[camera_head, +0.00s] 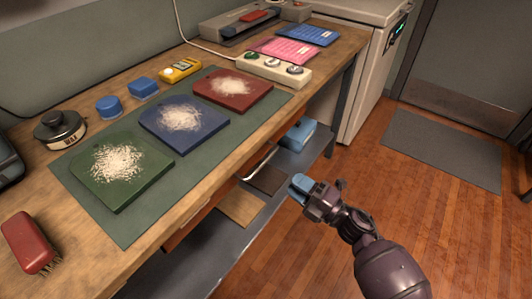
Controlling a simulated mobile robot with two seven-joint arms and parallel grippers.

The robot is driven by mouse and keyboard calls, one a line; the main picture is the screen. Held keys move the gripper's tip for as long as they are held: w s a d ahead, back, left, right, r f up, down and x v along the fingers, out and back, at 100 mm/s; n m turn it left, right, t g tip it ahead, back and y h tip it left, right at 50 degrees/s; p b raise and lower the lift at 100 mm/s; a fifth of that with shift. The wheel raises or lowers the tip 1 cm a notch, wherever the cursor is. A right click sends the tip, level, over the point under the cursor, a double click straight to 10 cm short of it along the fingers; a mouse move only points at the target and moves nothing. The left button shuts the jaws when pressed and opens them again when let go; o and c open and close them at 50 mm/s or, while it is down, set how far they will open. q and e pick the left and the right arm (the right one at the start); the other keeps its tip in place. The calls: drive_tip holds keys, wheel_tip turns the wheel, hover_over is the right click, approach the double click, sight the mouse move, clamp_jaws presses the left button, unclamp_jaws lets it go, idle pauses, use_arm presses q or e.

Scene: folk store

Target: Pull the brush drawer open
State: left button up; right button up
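The drawer (188,229) is a reddish-brown wooden front under the near edge of the workbench, seen steeply from above. A pale bar handle (259,164) shows under the bench edge near its right end. I cannot tell whether the drawer stands slightly out; its inside is hidden. My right gripper (299,185), with light blue fingertips, is in front of the bench, to the right of and a little below the handle in the picture, apart from it. Its fingers overlap from this angle, so their opening does not show. My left gripper is not in view.
The workbench (205,211) carries green, blue and red boards with white piles, a red brush (30,242), a black tin (60,129) and a power strip (273,68). A lower shelf (215,262) holds a blue box (298,134).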

sight(263, 161)
drive_tip(key=b+x, duration=0.1)
drive_tip(key=x, duration=1)
drive_tip(key=shift+d, duration=0.1)
clamp_jaws()
